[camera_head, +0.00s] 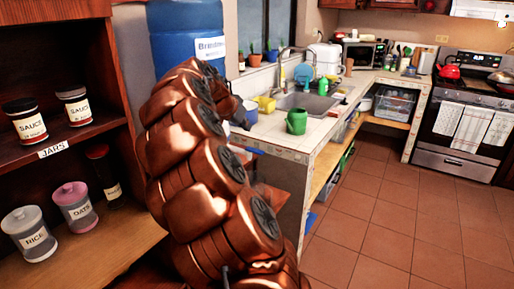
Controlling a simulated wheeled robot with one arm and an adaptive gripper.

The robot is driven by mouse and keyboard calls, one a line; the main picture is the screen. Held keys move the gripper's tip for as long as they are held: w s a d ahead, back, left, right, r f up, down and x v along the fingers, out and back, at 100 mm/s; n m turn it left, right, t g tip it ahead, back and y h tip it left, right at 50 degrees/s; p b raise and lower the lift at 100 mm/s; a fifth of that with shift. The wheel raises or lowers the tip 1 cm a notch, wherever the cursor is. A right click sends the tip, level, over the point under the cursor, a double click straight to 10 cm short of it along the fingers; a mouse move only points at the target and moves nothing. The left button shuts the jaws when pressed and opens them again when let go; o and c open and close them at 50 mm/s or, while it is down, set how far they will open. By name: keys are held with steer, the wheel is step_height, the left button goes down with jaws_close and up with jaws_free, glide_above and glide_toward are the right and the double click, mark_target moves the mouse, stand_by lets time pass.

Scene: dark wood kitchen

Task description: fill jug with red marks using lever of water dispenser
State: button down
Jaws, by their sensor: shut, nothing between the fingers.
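The water dispenser's large blue bottle (187,38) with a white label stands at the upper left of the head view. My copper arm covers the dispenser's lower part, and I cannot see its lever. My gripper (241,118) shows small and dark at the arm's far end, beside the dispenser and over the near end of the counter. It is shut and empty. I cannot make out a jug with red marks. A green jug (296,121) stands upright on the counter's front edge, right of my gripper and apart from it.
The tiled counter (270,128) has a sink (308,103), a yellow item (266,104) and a green bottle (322,86). A shelf with jars (76,205) is close on the left. The stove (467,115) stands far right. The tiled floor (400,220) is clear.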

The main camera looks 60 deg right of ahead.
steer(key=p, duration=0.3)
glide_above(255, 151)
steer(key=s+a, duration=0.1)
steer(key=s, duration=0.1)
step_height(255, 151, down, 7)
steer(key=f, duration=0.2)
steer(key=f+p, duration=0.1)
steer(key=f, duration=0.1)
steer(key=shift+w+d, duration=0.1)
steer(key=shift+w, duration=0.15)
steer(key=shift+f, duration=0.2)
